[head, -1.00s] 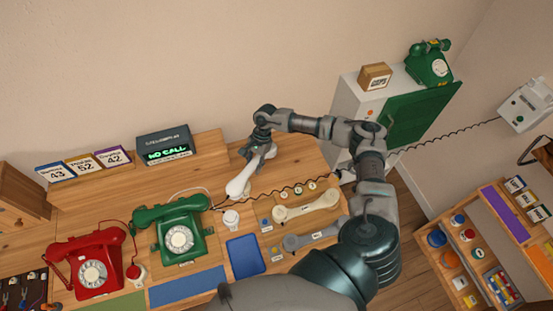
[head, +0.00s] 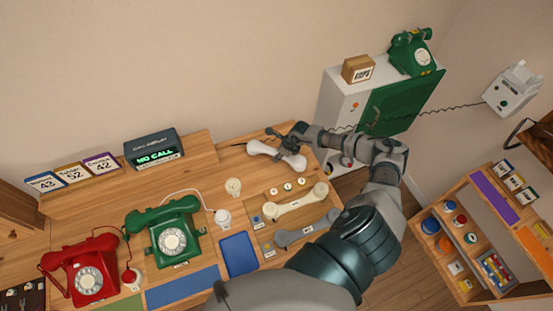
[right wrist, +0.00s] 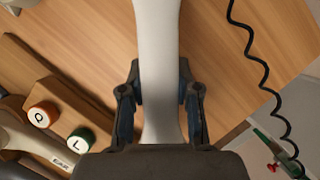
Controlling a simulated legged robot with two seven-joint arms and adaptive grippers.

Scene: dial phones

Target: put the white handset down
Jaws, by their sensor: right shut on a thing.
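The white handset (head: 262,148) is over the back right part of the wooden desk (head: 222,180) in the head view, lying roughly level. My right gripper (head: 293,141) is shut on it near its right end. In the right wrist view the handset (right wrist: 158,50) runs up between the two fingers of the gripper (right wrist: 160,95), with wood below it. I cannot tell whether it touches the desk. A black coiled cord (right wrist: 262,75) hangs beside it. The white wall phone (head: 512,88) is at the far right. My left gripper is not in view.
A cream handset (head: 295,203) and a grey handset (head: 305,231) lie on the desk in front. A green phone (head: 170,238), a red phone (head: 88,268) and a blue tray (head: 238,254) stand further left. A white cabinet (head: 340,98) is beyond the desk's right end.

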